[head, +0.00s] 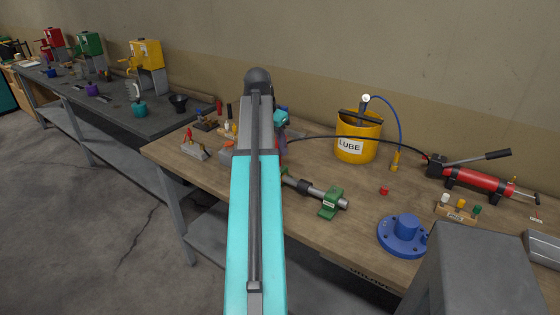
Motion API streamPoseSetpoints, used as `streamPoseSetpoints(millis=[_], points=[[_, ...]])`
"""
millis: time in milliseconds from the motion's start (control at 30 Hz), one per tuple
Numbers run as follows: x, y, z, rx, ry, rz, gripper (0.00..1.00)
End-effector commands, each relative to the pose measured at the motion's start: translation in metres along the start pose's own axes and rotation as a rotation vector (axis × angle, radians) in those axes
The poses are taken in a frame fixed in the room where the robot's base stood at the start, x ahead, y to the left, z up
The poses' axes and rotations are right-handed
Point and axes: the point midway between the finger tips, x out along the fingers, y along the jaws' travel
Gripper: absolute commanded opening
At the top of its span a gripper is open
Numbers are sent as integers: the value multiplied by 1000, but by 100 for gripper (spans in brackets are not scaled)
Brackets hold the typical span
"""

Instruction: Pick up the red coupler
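A small red cylindrical piece (384,190), which looks like the red coupler, stands on the wooden bench (300,163). It is right of the shaft with green supports and behind the blue flanged part. Nothing touches it. My teal arm reaches up the middle of the head view, well to the left of the red piece. My gripper's fingers cannot be made out; the arm's far end hides that area.
A small wooden rack (456,214) holds white, yellow and green pieces. Also on the bench are a blue flanged part (404,238), a shaft with green supports (331,202), a yellow LUBE bucket (358,150) and a red hand pump (475,185). A grey block (480,275) fills the lower right.

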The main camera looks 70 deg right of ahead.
Motion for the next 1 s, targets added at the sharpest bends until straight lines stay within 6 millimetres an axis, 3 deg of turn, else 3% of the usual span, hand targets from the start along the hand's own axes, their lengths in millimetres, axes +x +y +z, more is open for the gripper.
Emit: streamPoseSetpoints(millis=[467,1000], points=[[4,0,0,0,0,0,38],[47,0,1,1,-1,1,38]])
